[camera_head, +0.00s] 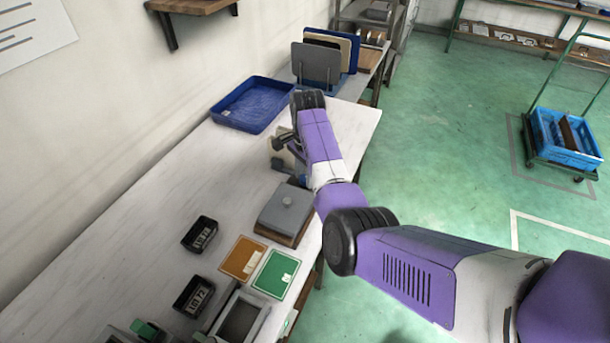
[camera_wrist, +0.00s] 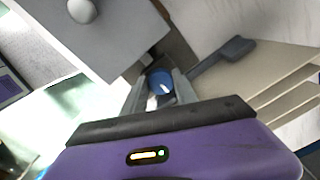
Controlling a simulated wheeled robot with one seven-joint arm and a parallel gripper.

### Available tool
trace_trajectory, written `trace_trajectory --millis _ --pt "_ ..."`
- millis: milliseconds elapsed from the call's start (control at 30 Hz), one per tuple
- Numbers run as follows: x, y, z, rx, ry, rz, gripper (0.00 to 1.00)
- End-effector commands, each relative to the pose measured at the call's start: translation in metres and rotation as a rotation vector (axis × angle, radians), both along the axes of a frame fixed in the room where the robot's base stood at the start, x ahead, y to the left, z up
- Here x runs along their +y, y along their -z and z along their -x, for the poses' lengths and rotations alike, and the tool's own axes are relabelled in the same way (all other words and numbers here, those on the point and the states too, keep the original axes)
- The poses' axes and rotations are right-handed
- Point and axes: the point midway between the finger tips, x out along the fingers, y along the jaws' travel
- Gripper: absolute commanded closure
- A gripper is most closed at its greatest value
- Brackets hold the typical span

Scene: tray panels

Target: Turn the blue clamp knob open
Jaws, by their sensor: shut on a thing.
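The blue clamp knob (camera_wrist: 160,82) shows in the wrist view, small and round with a pale mark on it. My gripper (camera_wrist: 159,92) is shut on it, with its grey fingers on either side. A dark grey handle (camera_wrist: 224,62) lies just right of the knob, in front of beige panels (camera_wrist: 262,92). In the head view my arm reaches over the bench and my gripper (camera_head: 284,140) is at the beige fixture (camera_head: 281,158).
A grey lidded block (camera_head: 286,208) stands close to the gripper; it also shows in the wrist view (camera_wrist: 95,35). A blue tray (camera_head: 231,117) lies behind. Black lot-label bins (camera_head: 200,234), an orange card (camera_head: 242,258) and a green card (camera_head: 275,273) lie nearer. The bench's left middle is clear.

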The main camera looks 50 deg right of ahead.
Motion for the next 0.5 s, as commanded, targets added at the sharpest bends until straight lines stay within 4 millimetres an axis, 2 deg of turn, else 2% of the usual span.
trace_trajectory --millis 267,500 --pt "-0.0004 -0.0017 0.0003 0.001 -0.057 0.001 1.0" --pt "-0.0006 -0.0029 0.0008 0.002 -0.217 0.0 1.0"
